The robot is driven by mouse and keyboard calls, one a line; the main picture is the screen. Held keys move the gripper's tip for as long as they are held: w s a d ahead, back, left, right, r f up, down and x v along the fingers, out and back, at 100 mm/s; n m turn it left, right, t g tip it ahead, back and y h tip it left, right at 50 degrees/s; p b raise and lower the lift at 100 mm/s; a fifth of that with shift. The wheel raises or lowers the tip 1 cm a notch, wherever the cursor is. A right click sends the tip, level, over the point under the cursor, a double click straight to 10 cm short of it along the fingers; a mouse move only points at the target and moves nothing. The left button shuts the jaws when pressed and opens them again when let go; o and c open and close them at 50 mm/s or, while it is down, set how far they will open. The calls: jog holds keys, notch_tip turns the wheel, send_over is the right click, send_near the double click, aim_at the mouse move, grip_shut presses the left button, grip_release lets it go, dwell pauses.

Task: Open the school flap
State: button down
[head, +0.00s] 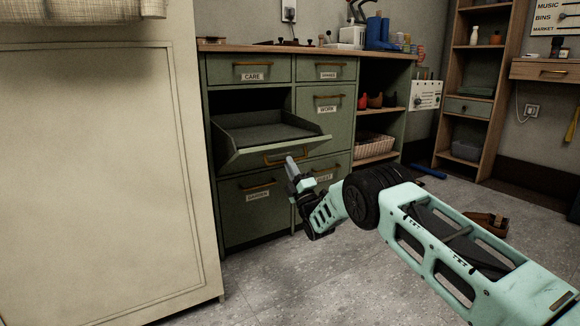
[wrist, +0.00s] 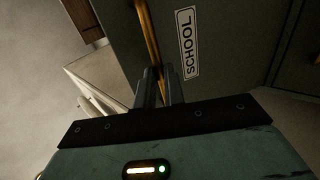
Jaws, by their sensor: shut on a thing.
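The green school flap (head: 240,157) is tilted outward from the cabinet in the head view, its opening showing dark above it. Its inner side, with low side walls, faces up. In the wrist view the flap (wrist: 222,45) fills the upper middle, with a white SCHOOL label (wrist: 187,43) beside its brass bar handle (wrist: 149,36). The fingers hide part of the handle.
A drawer labelled GARDEN (head: 257,205) lies below the flap, and one labelled CARE (head: 252,69) above. A large cream cabinet (head: 95,170) stands close on the left. Open shelves with a basket (head: 374,146) are at the right. The grey floor (head: 270,280) in front is clear.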

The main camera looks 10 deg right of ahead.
jog(key=shift+w+f, duration=0.1)
jog(key=shift+f, duration=0.15)
jog(key=c, duration=1.5)
grip_release()
jog(key=shift+p+v, duration=5.5)
jog(key=shift+v, duration=3.2)
jog(key=shift+r, duration=0.1)
